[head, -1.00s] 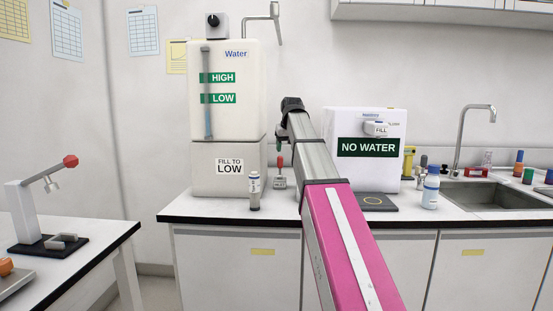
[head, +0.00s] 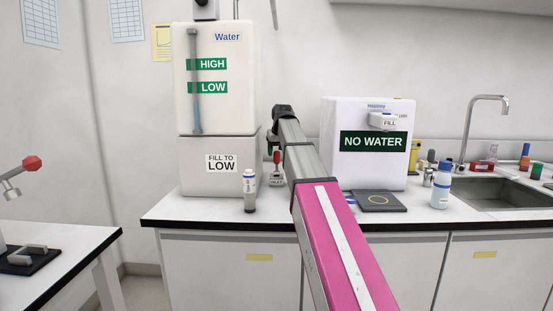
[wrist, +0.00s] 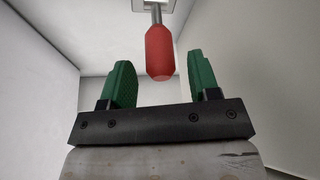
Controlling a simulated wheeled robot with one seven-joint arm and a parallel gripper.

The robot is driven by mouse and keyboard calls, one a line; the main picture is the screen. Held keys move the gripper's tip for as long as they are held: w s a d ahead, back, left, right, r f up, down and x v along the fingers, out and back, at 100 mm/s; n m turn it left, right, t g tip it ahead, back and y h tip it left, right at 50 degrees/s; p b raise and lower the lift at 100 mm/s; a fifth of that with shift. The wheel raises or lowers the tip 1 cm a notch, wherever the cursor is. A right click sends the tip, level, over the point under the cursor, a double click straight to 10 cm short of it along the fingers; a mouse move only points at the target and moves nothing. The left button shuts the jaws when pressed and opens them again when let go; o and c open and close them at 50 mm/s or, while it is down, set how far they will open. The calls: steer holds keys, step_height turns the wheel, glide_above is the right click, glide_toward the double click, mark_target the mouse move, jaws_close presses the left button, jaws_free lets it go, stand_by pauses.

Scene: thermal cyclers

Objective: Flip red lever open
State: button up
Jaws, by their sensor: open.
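The red lever (head: 277,157) is a small red handle on a valve fitting low beside the white water tank (head: 218,140), just left of my arm. In the wrist view the red lever (wrist: 160,52) hangs on a metal stem from a white bracket. My gripper (wrist: 159,68) is open, with one green finger on each side of the lever's line. The lever's end lies between the fingertips, with gaps visible on both sides. In the head view my arm hides the gripper.
A white "NO WATER" unit (head: 366,165) and a dark pad (head: 376,201) are right of my arm. A blue-capped bottle (head: 441,185) and a sink (head: 500,192) lie farther right.

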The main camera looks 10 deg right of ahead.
mark_target(276, 163)
steer(key=shift+x, duration=1.85)
steer(key=shift+c, duration=0.3)
jaws_close()
steer(key=shift+s, duration=0.15)
steer(key=s+t, duration=0.1)
steer(key=t, duration=0.1)
steer(key=s+t, duration=0.1)
steer(key=shift+s+a+f+t+h, duration=0.25)
steer(key=shift+s+t+h, duration=0.05)
steer(key=shift+s+h, duration=0.1)
steer(key=shift+s+a+f+n+t+h, duration=0.15)
steer(key=shift+s+f+t, duration=0.15)
steer(key=shift+t, duration=0.6)
steer(key=shift+s+f+n+t+h, duration=0.15)
steer(key=shift+s+t, duration=0.3)
steer(key=shift+t, duration=0.45)
steer(key=shift+s+a+f+t+h, duration=0.1)
steer(key=shift+s+f+t, duration=0.25)
steer(key=shift+t, duration=0.55)
